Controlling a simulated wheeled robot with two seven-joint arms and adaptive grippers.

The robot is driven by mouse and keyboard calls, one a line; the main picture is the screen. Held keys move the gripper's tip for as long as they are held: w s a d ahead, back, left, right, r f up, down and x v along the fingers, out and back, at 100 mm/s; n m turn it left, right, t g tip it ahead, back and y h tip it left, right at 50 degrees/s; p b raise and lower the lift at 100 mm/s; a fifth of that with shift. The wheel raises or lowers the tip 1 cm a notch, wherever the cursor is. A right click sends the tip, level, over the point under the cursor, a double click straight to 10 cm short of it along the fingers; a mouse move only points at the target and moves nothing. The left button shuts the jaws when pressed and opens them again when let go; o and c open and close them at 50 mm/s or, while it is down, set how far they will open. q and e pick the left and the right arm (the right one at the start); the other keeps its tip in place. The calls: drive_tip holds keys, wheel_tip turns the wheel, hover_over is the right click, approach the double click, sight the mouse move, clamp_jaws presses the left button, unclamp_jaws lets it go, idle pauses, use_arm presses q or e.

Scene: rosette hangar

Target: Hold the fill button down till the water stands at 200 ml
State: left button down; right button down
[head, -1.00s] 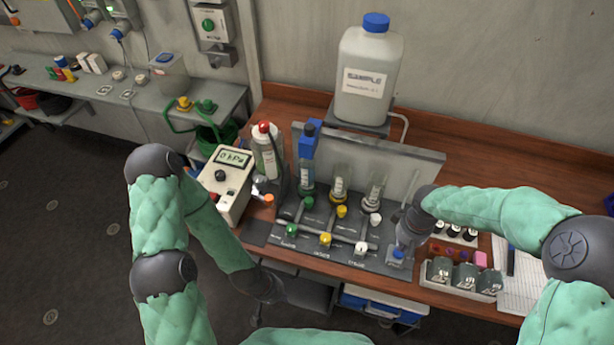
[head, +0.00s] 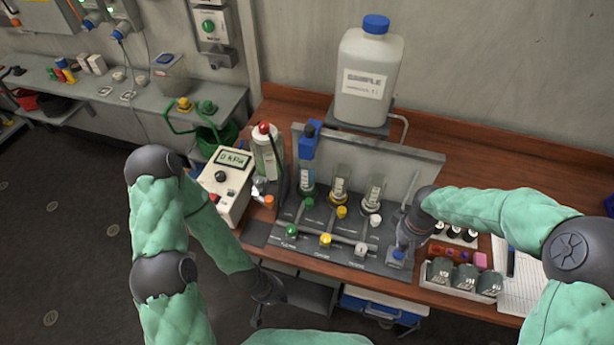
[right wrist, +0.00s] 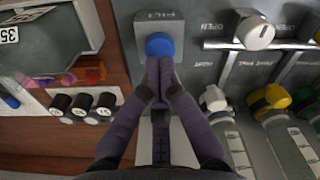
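The blue fill button (head: 396,256) sits on a small grey block at the right front corner of the grey valve panel (head: 365,262). It also shows in the right wrist view (right wrist: 160,45). My right gripper (head: 403,243) points down at it; in the right wrist view its fingertips (right wrist: 160,64) are together, at the button's near edge. I cannot tell how far the button is pressed. Clear tubes (head: 340,184) stand on the panel; I cannot read a water level or the 200 ml mark. My left gripper (head: 268,291) hangs low before the bench, its fingers unclear.
A large white sample jug (head: 366,85) with a blue cap stands behind the panel. A pressure meter (head: 228,185) and bottle (head: 266,152) stand left of it. Black-capped vials (head: 455,231) and a white tray (head: 458,287) lie close right of my right gripper.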

drive_tip(key=shift+f, duration=0.1)
drive_tip(key=shift+f+b, duration=1.15)
drive_tip(key=shift+f, duration=0.2)
drive_tip(key=shift+s, duration=0.1)
idle(2.4)
drive_tip(key=shift+r+p, duration=1.05)
drive_tip(key=shift+r, duration=0.4)
drive_tip(key=shift+r+p, duration=1.65)
drive_tip(key=shift+r, duration=0.6)
drive_tip(key=shift+f, duration=0.1)
